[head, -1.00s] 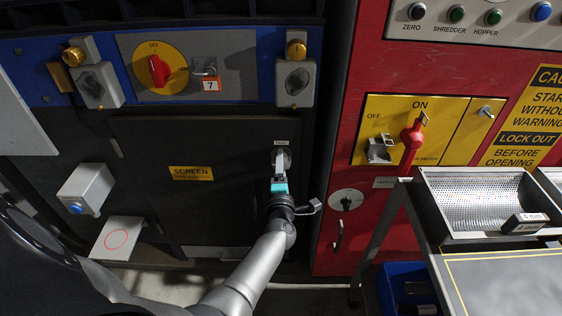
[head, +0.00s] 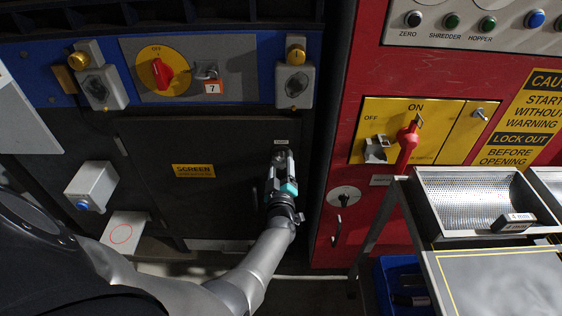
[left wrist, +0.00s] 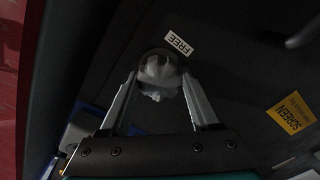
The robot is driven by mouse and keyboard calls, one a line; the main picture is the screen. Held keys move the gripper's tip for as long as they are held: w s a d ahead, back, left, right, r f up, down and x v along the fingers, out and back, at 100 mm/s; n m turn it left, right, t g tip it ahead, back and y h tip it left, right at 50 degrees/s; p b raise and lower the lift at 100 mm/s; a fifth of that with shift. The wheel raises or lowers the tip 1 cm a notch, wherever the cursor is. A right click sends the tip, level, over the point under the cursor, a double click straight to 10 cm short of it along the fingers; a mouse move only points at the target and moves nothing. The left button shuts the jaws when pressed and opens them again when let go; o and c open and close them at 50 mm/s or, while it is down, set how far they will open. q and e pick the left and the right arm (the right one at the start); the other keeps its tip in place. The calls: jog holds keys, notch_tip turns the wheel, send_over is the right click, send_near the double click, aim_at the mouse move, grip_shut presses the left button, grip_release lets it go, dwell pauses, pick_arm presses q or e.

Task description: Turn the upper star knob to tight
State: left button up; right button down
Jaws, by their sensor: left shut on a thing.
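The upper star knob (left wrist: 158,72) is a pale grey lobed knob on the dark screen door (head: 215,205). In the left wrist view it sits between the two fingers of my left gripper (left wrist: 160,82), which is shut on it. In the head view my left gripper (head: 283,162) reaches up to the door's upper right and mostly hides the knob. A small white label (head: 281,141) shows just above it; in the left wrist view this label reads FREE (left wrist: 179,43). My right gripper is in neither view.
A yellow SCREEN label (head: 193,171) is on the door. A grey box with a blue button (head: 90,187) is at left. The red cabinet (head: 345,150) stands close to the right of my left arm. A perforated tray (head: 468,200) is at right.

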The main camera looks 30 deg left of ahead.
pick_arm(q)
jog(key=shift+m, duration=0.9)
jog(key=shift+m+p, duration=0.3)
jog(key=shift+m, duration=1.6)
jog(key=o, duration=1.4)
jog(key=shift+s+d, duration=0.1)
jog(key=shift+s, duration=0.05)
